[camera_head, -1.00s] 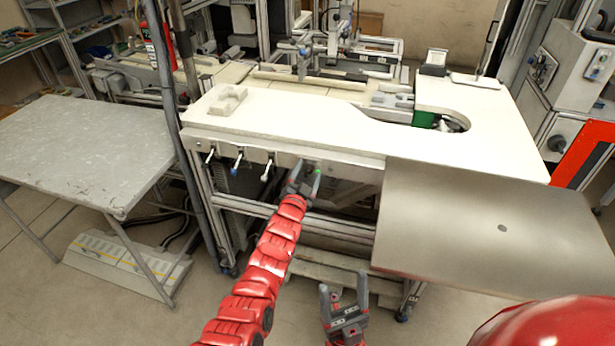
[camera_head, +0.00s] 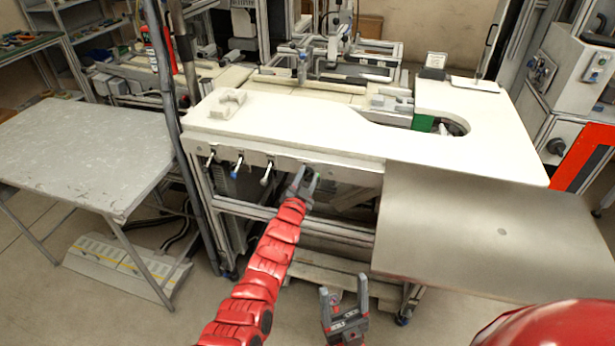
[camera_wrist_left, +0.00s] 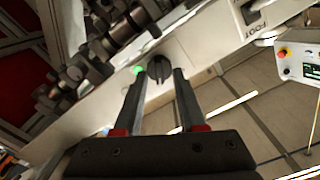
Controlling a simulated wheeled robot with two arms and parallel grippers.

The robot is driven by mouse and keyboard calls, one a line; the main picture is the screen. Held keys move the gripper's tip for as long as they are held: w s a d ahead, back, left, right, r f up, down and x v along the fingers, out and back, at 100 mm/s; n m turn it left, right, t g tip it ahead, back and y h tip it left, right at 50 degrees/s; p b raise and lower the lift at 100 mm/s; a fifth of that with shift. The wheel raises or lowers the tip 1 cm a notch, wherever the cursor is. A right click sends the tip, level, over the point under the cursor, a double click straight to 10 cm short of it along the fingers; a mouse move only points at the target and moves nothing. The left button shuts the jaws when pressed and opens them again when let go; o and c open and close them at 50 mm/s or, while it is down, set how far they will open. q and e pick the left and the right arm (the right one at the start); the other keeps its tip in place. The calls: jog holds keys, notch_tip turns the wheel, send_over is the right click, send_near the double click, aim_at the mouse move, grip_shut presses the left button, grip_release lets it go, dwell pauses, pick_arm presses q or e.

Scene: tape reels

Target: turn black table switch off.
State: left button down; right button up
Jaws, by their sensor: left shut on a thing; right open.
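The black table switch (camera_wrist_left: 159,66) is a dark round knob on the pale front panel of the white table, beside a lit green lamp (camera_wrist_left: 138,70), in the left wrist view. My left gripper (camera_wrist_left: 160,78) has one finger on each side of the knob and is shut on it. In the head view my left gripper (camera_head: 308,174) is at the table's front edge and hides the knob. My right gripper (camera_head: 344,296) is open and empty, low in front of the table.
A metal plate (camera_head: 470,235) juts out at right. A grey table (camera_head: 80,145) stands at left. Open floor lies between.

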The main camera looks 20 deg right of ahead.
pick_arm(q)
jog(key=n, duration=0.3)
jog(key=shift+w+a+r+p, duration=0.1)
jog(key=shift+a+p, duration=0.05)
jog(key=shift+p, duration=0.15)
jog(key=n, duration=0.3)
jog(key=shift+a+n, duration=0.1)
jog(key=shift+n, duration=0.3)
jog(key=n, duration=0.1)
jog(key=n+b, duration=0.1)
jog(key=shift+w+a+f+n, duration=0.1)
jog(key=shift+f+n, duration=0.1)
jog(key=shift+n, duration=0.1)
jog(key=shift+n+b, duration=1)
jog(key=shift+n, duration=0.9)
jog(key=c, duration=0.5)
grip_release()
jog(key=shift+a, duration=0.15)
